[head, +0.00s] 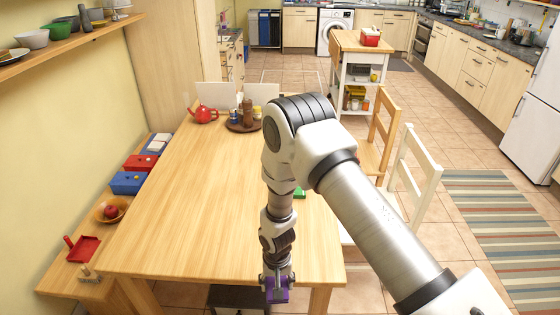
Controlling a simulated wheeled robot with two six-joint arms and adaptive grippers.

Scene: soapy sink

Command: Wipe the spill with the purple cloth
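My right gripper (277,281) hangs pointing down at the near edge of the wooden table (190,225). A piece of the purple cloth (278,295) shows between and below its fingers, and the gripper looks shut on it. My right arm comes in from the right and covers part of the table's right side. I see no clear spill on the bare tabletop; one may be hidden behind the arm. A small green thing (299,192) shows partly beside the arm; I cannot tell what it is. My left gripper is out of view.
A bench on the left holds boxes, a fruit bowl (104,212) and a red dustpan (82,250). Chairs (414,178) stand on the right. The table's left and middle are clear.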

